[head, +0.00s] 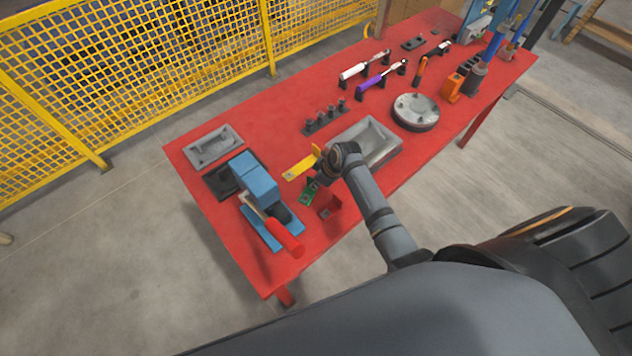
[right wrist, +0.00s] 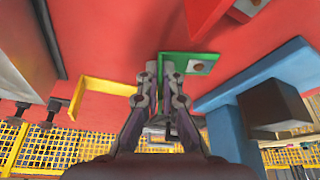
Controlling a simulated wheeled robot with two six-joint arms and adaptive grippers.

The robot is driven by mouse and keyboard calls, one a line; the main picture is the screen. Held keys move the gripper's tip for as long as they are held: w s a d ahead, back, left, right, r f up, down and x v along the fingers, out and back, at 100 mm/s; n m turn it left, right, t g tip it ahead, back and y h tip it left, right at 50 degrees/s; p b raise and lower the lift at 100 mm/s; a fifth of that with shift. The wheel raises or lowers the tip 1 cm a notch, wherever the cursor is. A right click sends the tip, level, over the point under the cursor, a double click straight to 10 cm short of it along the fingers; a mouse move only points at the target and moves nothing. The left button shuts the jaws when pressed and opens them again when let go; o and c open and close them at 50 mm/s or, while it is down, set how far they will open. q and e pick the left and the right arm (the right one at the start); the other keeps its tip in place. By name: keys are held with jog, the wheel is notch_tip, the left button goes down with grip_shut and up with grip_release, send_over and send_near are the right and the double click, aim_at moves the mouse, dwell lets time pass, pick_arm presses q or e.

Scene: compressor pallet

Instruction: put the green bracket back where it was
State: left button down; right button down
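The green bracket (head: 308,194) is a small L-shaped piece with a hole, near the front of the red table. In the right wrist view the green bracket (right wrist: 200,62) has its upright leg between my right gripper's fingertips (right wrist: 160,68). The fingers are close together and look shut on that leg. In the head view my right gripper (head: 322,174) is partly hidden by its own wrist, just beside the bracket. I cannot tell whether the bracket touches the table. My left gripper is in neither view.
A yellow bracket (head: 300,167) and a red bracket (head: 329,207) flank the green one. A blue vise-like tool (head: 258,182) with a red handle (head: 286,238) stands to the left.

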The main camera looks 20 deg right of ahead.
jog(key=shift+f, duration=0.1)
jog(key=c, duration=1.6)
grip_release()
jog(key=shift+o, duration=0.4)
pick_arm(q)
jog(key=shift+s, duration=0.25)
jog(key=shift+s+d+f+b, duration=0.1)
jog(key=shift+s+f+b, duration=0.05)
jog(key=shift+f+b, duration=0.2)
pick_arm(e)
jog(key=v, duration=1.2)
